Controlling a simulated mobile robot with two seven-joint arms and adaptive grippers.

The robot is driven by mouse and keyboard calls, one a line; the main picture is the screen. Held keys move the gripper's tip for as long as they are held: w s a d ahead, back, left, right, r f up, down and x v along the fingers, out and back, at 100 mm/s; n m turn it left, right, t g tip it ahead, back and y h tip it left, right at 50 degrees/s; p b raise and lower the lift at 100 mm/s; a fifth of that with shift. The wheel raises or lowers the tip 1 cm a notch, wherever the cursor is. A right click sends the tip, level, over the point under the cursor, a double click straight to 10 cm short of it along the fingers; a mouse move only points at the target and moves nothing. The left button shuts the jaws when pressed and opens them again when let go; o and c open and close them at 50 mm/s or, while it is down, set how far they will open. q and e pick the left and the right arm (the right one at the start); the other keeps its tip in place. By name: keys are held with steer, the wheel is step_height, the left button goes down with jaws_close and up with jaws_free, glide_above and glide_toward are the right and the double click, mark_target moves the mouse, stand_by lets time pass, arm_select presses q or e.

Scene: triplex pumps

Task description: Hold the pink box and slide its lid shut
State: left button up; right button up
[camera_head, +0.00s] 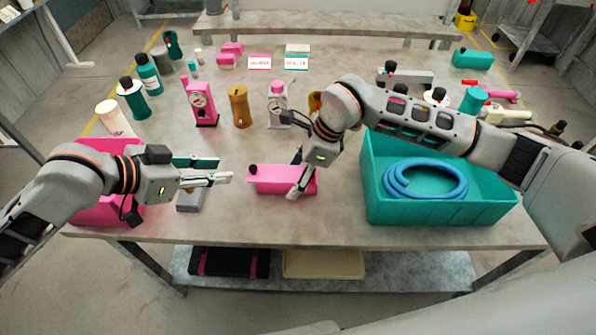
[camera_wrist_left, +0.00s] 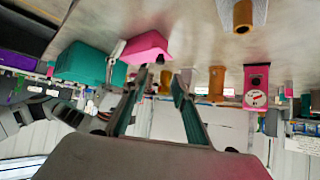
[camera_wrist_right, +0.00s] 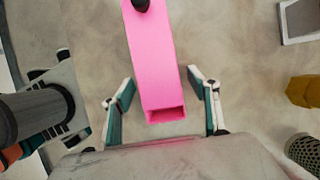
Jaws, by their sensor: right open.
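The pink box (camera_head: 275,181) lies on the table in front of me, long side left to right. A dark knob (camera_head: 253,170) stands at its left end. My right gripper (camera_head: 297,182) is open at its right end. In the right wrist view the pink box (camera_wrist_right: 155,62) lies between the open fingers (camera_wrist_right: 160,84), with a gap on each side; a short opening shows at its near end. My left gripper (camera_head: 222,170) is open and empty, left of the box and pointing at it. In the left wrist view the box (camera_wrist_left: 146,46) is beyond the fingers (camera_wrist_left: 160,84).
A teal bin (camera_head: 385,207) with a coiled blue hose (camera_head: 425,180) stands to the right. A pink bin (camera_head: 100,148) is partly hidden by my left arm. A small grey tray (camera_head: 190,201) lies below my left gripper. Gauges, bottles and cards stand farther back.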

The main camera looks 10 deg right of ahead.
steer(key=c, duration=1.3)
arm_select(q)
steer(key=shift+s+d+f, duration=0.1)
jaws_close()
steer(key=s+d+f+n+g+h, duration=0.1)
steer(key=s+d+f+n+h, duration=0.1)
steer(key=s+n+h, duration=0.3)
steer(key=w+a+f+n+t, duration=0.1)
steer(key=a+n+t, duration=0.1)
steer(key=a+n, duration=0.1)
steer(key=a+f+n+t, duration=0.1)
steer(key=a+n+t, duration=0.1)
steer(key=n, duration=0.4)
steer(key=w+a+f+n+t+y, duration=0.1)
steer(key=a+n+t, duration=0.1)
steer(key=a+n, duration=0.2)
steer(key=shift+w+a+f+n+t, duration=0.2)
steer(key=shift+w+a+n+t, duration=0.1)
steer(key=shift+a+n, duration=0.1)
steer(key=x, duration=1)
steer(key=shift+d+f, duration=0.15)
steer(key=shift+d, duration=0.3)
steer(key=shift+s+d+f, duration=0.15)
steer(key=shift+d, duration=1.35)
